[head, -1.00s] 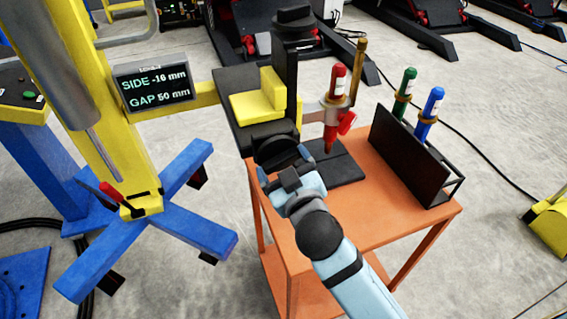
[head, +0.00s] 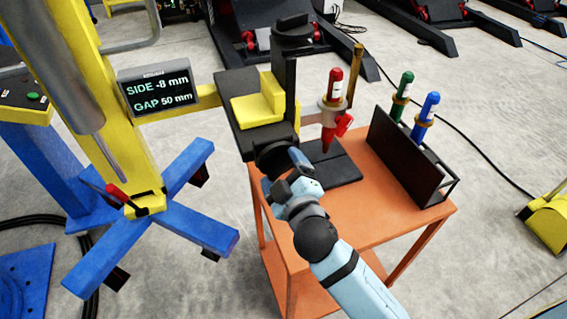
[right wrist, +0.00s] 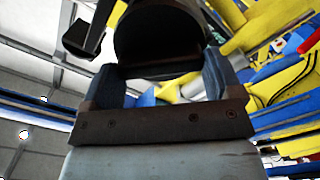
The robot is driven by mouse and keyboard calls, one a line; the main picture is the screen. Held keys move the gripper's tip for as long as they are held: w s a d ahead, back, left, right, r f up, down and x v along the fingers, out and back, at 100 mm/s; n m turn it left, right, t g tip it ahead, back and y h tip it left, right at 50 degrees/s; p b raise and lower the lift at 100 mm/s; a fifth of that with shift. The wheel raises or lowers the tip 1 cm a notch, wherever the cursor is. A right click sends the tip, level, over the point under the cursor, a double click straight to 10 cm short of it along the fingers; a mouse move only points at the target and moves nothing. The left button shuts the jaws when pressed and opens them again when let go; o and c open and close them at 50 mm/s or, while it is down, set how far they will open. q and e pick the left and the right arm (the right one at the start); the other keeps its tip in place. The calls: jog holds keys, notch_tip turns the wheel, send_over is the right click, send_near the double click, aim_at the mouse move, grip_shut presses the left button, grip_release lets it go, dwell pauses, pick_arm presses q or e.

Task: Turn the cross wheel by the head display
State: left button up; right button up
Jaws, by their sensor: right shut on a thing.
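The cross wheel (head: 277,157) is a dark round wheel on the near end of the black slide block (head: 243,136). My right gripper (head: 284,172) is shut on it, with one finger at each side. In the right wrist view the dark wheel (right wrist: 160,40) sits between the two blue-grey fingers, and it hides what lies behind it. The head display (head: 157,90) stands left of the slide on a yellow arm and reads SIDE -8 mm, GAP 50 mm. My left gripper is not in view.
A second black wheel (head: 293,28) tops the post. Blue legs (head: 108,245) spread at left.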

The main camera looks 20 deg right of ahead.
jog(key=n+p, duration=0.1)
jog(key=n, duration=0.1)
jog(key=shift+n, duration=0.4)
jog(key=shift+f+n+p, duration=0.1)
jog(key=shift+n+p, duration=1.2)
jog(key=shift+n, duration=0.8)
jog(key=o, duration=0.7)
jog(key=shift+o, duration=0.2)
